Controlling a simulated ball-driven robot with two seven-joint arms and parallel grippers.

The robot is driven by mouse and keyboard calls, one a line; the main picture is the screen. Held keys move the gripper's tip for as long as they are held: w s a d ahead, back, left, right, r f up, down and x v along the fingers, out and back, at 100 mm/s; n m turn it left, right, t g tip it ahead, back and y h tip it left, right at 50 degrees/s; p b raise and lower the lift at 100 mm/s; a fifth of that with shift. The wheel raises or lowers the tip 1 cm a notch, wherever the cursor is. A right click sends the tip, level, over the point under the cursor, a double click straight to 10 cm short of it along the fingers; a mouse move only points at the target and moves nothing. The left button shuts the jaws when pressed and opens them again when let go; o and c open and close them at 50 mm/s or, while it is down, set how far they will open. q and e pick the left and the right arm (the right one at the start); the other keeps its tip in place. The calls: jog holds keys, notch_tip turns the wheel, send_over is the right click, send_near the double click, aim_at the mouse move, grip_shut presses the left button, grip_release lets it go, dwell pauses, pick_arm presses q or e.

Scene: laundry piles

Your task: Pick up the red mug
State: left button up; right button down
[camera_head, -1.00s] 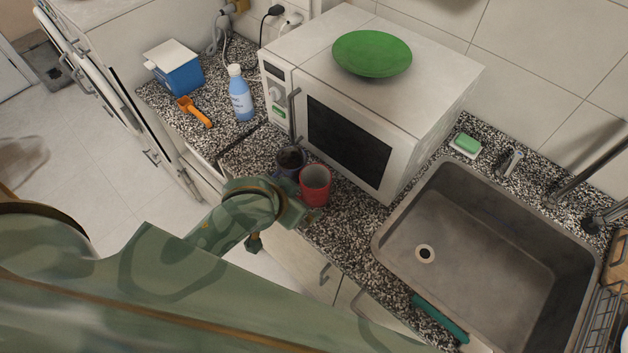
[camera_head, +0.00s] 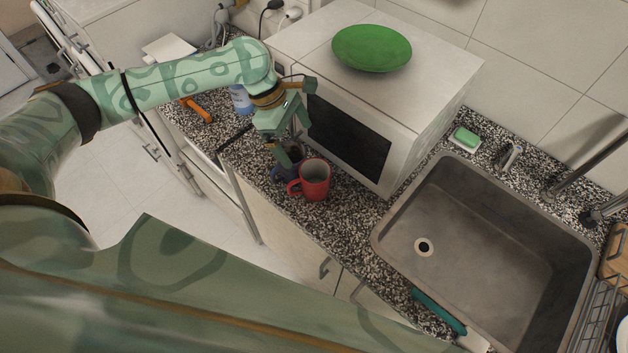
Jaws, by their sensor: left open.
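The red mug (camera_head: 315,182) stands upright on the speckled counter in front of the microwave, with its handle toward the left. A dark blue mug (camera_head: 283,172) stands just behind and left of it, partly hidden by my gripper. My left gripper (camera_head: 288,152) is open and points down over the dark mug, up and left of the red mug. It looks apart from the red mug; whether a finger touches the dark mug I cannot tell. My right gripper is not in view.
The microwave (camera_head: 345,140) stands close behind the mugs, with a green plate (camera_head: 371,48) on top. The sink (camera_head: 480,260) is to the right. A blue bottle (camera_head: 241,99) and orange scoop (camera_head: 197,109) lie left. A green-handled utensil (camera_head: 438,311) is at the front edge.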

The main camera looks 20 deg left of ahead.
aim_at(310, 165)
pick_arm(q)
jog(key=b+x, duration=0.2)
jog(key=x, duration=0.7)
jog(key=shift+d+f, duration=0.1)
jog(key=shift+f, duration=0.2)
jog(key=b+x, duration=0.2)
jog(key=x, duration=0.3)
jog(key=shift+w+f, duration=0.1)
jog(key=shift+f, duration=0.05)
jog(key=c, duration=1.4)
